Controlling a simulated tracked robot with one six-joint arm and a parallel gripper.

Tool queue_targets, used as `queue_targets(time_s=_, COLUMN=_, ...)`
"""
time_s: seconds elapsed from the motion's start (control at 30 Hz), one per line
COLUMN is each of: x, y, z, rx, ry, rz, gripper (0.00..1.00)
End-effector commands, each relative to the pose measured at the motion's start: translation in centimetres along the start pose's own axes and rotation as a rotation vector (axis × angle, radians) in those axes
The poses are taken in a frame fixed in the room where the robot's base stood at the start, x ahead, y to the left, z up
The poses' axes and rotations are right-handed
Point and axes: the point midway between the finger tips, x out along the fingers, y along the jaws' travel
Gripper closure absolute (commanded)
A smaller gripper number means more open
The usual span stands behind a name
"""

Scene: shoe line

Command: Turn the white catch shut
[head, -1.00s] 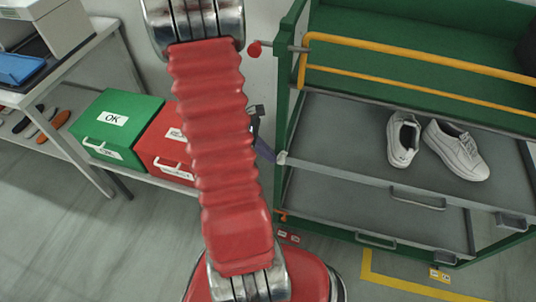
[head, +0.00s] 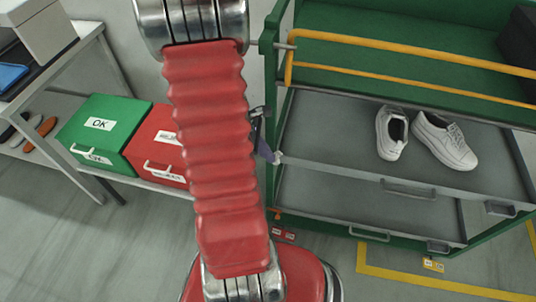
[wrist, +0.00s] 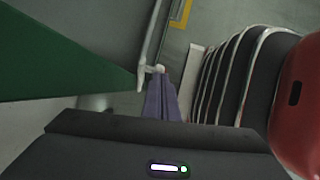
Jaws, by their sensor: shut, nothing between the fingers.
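The white catch (head: 278,157) is a small piece on the left front corner of the green cart's middle shelf. In the wrist view the white catch (wrist: 155,69) shows just beyond my fingertips, beside the grey shelf edge. My gripper (head: 271,157) is shut and empty, with its purple fingers just left of the catch in the head view. In the wrist view my gripper (wrist: 159,78) has its tips at or very near the catch; I cannot tell whether they touch. My red arm hides part of the wrist in the head view.
The green cart (head: 272,100) has yellow rails (head: 400,41) above. A pair of white shoes (head: 425,138) stands on its middle shelf. Left are a green OK box (head: 85,125) and a red box (head: 150,150) on a low bench.

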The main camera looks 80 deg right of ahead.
Motion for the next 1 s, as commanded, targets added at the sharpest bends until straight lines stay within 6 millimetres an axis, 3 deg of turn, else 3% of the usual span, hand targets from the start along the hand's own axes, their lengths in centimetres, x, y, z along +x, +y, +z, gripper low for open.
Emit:
queue_targets(time_s=0.33, x=-3.1, y=-0.1, z=-1.4, rx=-0.001, ry=0.001, rz=0.004, gripper=1.00)
queue_targets(time_s=0.8, x=-10.1, y=-0.2, z=0.0, rx=-0.002, ry=0.002, rz=0.005, gripper=1.00)
queue_targets(time_s=1.0, x=-12.2, y=-0.4, z=0.4, rx=-0.003, ry=0.000, rz=0.003, gripper=1.00)
